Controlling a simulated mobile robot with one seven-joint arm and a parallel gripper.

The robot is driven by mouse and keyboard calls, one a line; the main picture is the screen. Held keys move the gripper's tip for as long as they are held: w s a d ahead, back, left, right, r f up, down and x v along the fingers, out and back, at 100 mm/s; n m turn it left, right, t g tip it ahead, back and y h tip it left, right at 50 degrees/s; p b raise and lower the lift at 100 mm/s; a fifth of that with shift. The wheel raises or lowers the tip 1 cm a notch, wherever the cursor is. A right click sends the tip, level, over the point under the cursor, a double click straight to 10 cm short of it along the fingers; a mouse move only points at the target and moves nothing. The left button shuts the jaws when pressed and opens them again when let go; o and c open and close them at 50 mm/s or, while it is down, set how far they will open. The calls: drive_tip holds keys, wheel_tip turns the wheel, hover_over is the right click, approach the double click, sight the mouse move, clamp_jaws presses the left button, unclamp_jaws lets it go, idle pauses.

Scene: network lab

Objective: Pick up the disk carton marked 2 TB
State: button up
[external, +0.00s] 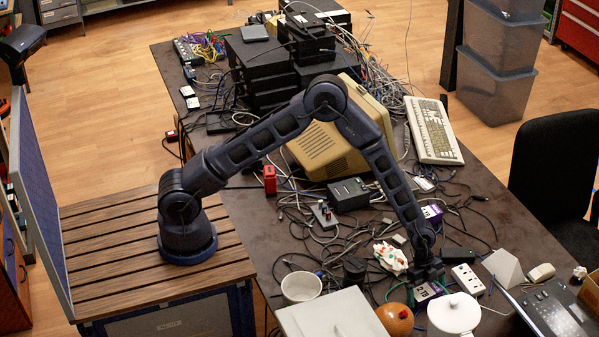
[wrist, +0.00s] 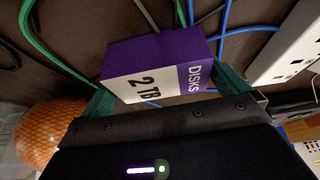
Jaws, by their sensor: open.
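The disk carton marked 2 TB (wrist: 155,72) is a small purple box with a white label and the word DISKS on one face. In the wrist view it sits between the two green fingers of my gripper (wrist: 160,92); I cannot tell whether either finger touches it. In the external view my gripper (external: 430,284) points down over the table, and the carton (external: 424,293) shows partly behind its fingers. My gripper is open. Another purple-labelled box (external: 432,213) lies further back on the table.
An orange ball-like object (external: 395,319) and a white lidded pot (external: 454,315) stand close by. A white power strip (external: 468,279) lies to the right, and it shows in the wrist view (wrist: 285,50). Loose cables cover much of the dark table (external: 490,185).

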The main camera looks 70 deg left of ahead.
drive_tip(key=c, duration=0.7)
drive_tip(key=shift+c, duration=0.2)
